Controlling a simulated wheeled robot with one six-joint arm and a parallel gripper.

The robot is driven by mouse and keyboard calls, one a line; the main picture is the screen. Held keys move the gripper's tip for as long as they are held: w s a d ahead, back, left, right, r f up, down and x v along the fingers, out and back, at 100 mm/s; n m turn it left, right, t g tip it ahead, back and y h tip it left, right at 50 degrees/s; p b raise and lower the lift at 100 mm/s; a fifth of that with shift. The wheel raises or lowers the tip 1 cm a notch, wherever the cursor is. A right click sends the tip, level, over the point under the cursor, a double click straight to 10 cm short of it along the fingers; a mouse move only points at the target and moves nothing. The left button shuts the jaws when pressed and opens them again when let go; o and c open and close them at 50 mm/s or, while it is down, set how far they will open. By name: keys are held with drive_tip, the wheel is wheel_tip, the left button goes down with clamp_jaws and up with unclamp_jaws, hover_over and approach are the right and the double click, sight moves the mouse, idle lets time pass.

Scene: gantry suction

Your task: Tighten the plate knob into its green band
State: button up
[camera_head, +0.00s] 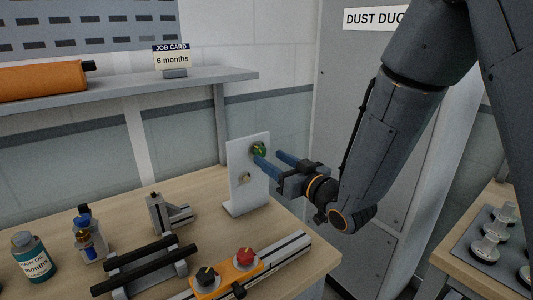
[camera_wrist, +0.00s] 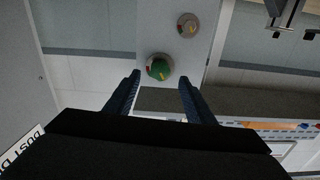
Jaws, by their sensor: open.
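A white upright plate (camera_head: 238,180) stands on the bench and carries two round fittings, one above the other. The upper one is a green-faced knob (camera_head: 259,149); in the wrist view the green knob (camera_wrist: 160,68) shows a red mark and a yellow mark. The lower one is a beige-grey knob (camera_head: 245,177), also seen in the wrist view (camera_wrist: 188,25) with red and yellow marks. My gripper (camera_head: 269,157) is open, its blue fingers pointing at the plate near the green knob. In the wrist view the fingertips (camera_wrist: 160,79) lie either side of the green knob, apart from it; the remaining depth is unclear.
An orange block with a black knob (camera_head: 206,279) and a red knob (camera_head: 244,257) sits on a rail at the bench front. Black bars (camera_head: 142,264), a metal bracket (camera_head: 168,212) and bottles (camera_head: 32,257) stand left. A grey cabinet (camera_head: 345,110) rises behind my arm.

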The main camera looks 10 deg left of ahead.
sight(262, 152)
drive_tip(key=shift+p+x, duration=0.4)
drive_tip(key=shift+x, duration=1.5)
drive_tip(key=c, duration=1)
drive_tip(key=shift+d, duration=0.15)
drive_tip(key=shift+c, duration=0.3)
